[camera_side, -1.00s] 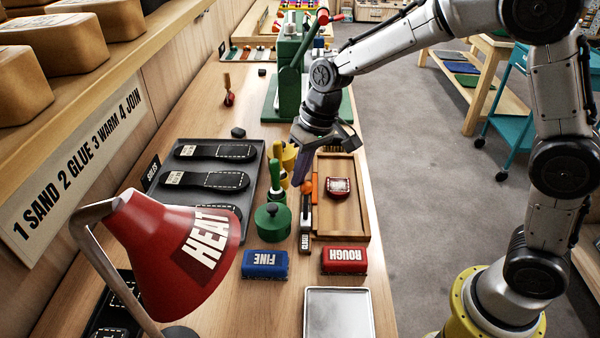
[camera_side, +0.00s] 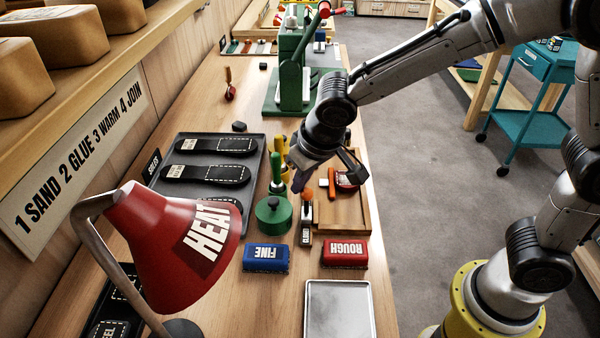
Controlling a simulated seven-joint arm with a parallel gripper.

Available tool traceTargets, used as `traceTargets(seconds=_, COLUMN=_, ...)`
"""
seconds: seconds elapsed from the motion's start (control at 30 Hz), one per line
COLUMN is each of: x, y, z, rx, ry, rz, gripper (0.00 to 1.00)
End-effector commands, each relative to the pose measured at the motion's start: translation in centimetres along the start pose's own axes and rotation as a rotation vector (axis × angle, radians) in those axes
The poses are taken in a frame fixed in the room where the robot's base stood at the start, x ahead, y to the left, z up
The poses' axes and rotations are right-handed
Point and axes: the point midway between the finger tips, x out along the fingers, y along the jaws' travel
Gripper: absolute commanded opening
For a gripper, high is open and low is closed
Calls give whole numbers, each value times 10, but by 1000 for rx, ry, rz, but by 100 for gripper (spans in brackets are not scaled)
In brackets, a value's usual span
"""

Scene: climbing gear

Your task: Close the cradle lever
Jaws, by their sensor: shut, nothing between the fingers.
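A green press or cradle (camera_side: 292,72) stands at the back of the bench on a green base. Its lever ends in a red knob (camera_side: 324,10) and is tilted up to the right; I take this as the cradle lever. My gripper (camera_side: 297,182) is shut and empty, pointing down over the middle of the bench. It is well in front of the green cradle and apart from the lever. My wrist covers part of the cradle's base and the bench behind it.
A black tray of soles (camera_side: 205,152) lies left. Blue (camera_side: 266,258) and red (camera_side: 345,254) blocks and a red lamp (camera_side: 165,250) are nearer.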

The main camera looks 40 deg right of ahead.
Motion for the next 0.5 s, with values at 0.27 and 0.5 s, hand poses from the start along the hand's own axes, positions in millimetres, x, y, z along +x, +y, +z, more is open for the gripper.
traceTargets(seconds=0.27, x=0, y=-3, z=4, rx=0, ry=-3, rz=2, gripper=0)
traceTargets(seconds=0.5, x=-6, y=-3, z=1, rx=2, ry=1, rz=0, gripper=0)
